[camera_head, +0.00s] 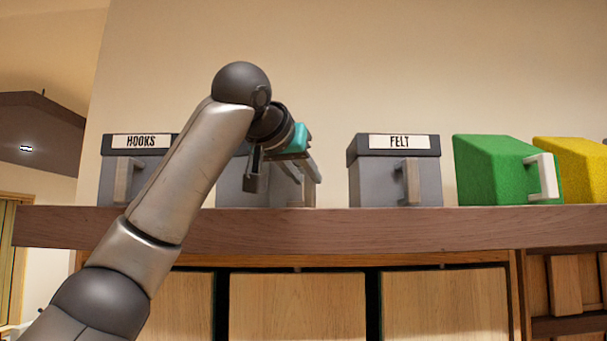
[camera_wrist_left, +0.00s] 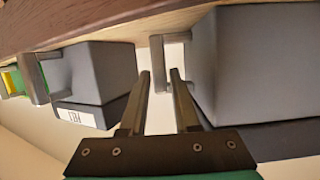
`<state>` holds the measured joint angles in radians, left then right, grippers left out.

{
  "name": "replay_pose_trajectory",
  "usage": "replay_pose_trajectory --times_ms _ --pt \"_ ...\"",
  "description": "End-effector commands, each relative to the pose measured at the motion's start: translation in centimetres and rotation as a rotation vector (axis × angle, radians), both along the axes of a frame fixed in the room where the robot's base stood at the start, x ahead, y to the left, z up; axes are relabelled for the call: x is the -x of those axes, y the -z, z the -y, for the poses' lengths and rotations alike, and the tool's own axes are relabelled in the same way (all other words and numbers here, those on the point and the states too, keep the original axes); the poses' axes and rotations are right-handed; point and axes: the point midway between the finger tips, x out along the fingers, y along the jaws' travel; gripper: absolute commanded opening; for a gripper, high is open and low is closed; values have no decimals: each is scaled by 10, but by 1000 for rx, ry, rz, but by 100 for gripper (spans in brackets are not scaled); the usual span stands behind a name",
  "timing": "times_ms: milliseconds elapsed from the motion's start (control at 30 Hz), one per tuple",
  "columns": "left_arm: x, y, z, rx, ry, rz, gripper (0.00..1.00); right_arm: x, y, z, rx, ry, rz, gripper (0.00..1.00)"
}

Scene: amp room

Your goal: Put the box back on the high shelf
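A grey box (camera_head: 233,184) stands on the high wooden shelf (camera_head: 400,232), between the HOOKS and FELT boxes. My left arm and gripper hide much of its front, and no label on it shows. My left gripper (camera_head: 307,172) is in front of this box at its handle. In the left wrist view the box (camera_wrist_left: 262,70) fills the right side, and its pale handle (camera_wrist_left: 158,60) shows between the tips of my left gripper (camera_wrist_left: 160,75). The fingers are apart; I cannot tell whether they touch the handle. My right gripper is in neither view.
The HOOKS box (camera_head: 112,170) is on the left, partly behind my arm. The FELT box (camera_head: 372,182), a green box (camera_head: 490,170) and a yellow box (camera_head: 580,165) stand to the right. Wooden cabinet doors (camera_head: 445,300) are below the shelf.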

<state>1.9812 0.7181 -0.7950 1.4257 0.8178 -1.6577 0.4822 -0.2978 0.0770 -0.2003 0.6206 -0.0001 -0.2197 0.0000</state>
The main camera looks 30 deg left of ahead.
Motion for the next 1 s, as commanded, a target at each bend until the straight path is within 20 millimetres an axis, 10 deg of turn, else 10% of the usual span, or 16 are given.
replay_pose_trajectory --times_ms 533,1000 --pt "7 -3 1 1 1 4 52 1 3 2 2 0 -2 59" --pt "93 -29 15 0 2 5 52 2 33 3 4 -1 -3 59"
